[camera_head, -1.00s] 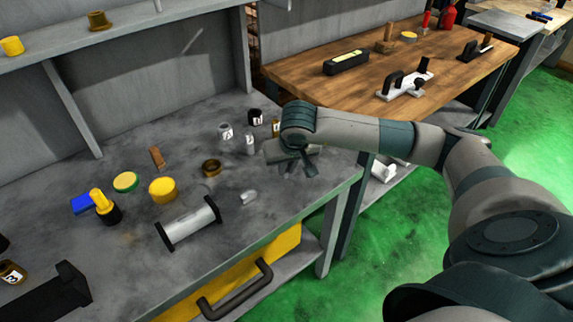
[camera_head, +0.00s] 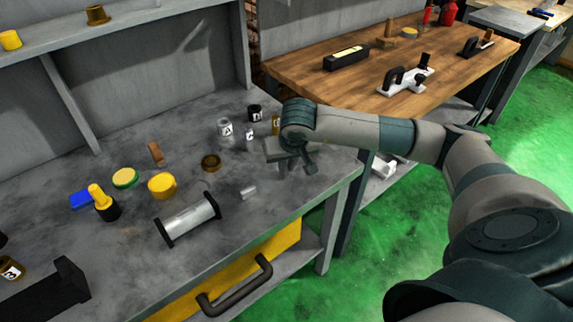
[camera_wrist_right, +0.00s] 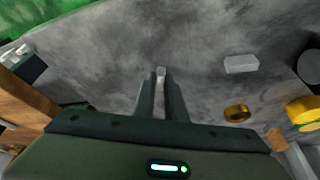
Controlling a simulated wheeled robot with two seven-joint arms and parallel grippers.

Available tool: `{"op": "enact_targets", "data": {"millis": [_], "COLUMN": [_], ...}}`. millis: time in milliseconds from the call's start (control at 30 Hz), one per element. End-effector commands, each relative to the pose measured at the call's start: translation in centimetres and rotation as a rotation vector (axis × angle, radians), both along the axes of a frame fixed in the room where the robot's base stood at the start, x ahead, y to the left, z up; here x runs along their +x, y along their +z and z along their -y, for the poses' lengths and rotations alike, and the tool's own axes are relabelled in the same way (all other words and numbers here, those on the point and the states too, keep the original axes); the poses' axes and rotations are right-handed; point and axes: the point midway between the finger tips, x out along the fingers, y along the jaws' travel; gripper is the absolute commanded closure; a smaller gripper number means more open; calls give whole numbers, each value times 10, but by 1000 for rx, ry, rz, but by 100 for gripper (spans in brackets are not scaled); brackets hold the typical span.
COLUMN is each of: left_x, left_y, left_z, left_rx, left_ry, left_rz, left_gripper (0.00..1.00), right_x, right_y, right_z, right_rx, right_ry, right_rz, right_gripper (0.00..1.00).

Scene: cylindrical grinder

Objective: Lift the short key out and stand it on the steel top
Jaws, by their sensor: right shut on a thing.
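My right gripper (camera_wrist_right: 161,80) is shut on a small grey piece, which I take to be the short key (camera_wrist_right: 161,71). Only its end shows between the fingertips in the right wrist view. In the head view the right gripper (camera_head: 307,166) is over the right part of the steel top (camera_head: 120,240), and the key is hidden or too small to tell there. I cannot tell whether the key touches the top. A small light-grey block (camera_head: 248,192) lies apart on the steel top; it also shows in the right wrist view (camera_wrist_right: 241,63). My left gripper is not in view.
A brass ring (camera_head: 211,163), a yellow cylinder (camera_head: 162,186) and a steel roller with black ends (camera_head: 188,219) are left of the gripper. Labelled jars (camera_head: 225,127) stand behind it. A wooden bench (camera_head: 310,85) is beyond. The steel top's front edge is close.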

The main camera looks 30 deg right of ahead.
Motion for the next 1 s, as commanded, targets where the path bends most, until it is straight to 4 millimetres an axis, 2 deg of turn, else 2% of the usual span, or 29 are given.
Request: {"op": "enact_targets", "data": {"millis": [333, 367, 400, 433, 1000], "left_x": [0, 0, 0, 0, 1], "left_y": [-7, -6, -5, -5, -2], "left_z": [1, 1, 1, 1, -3], "left_rx": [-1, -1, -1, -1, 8], "left_ry": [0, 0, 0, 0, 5], "left_rz": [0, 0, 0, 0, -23], "left_gripper": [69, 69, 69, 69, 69], "right_x": [0, 0, 0, 0, 0], "right_y": [-6, -5, -5, -5, -5], "right_z": [0, 0, 0, 0, 0], "right_rx": [0, 0, 0, 0, 0], "right_ry": [0, 0, 0, 0, 0], "right_rz": [1, 1, 1, 0, 0], "right_gripper": [100, 82, 72, 67, 67]}}
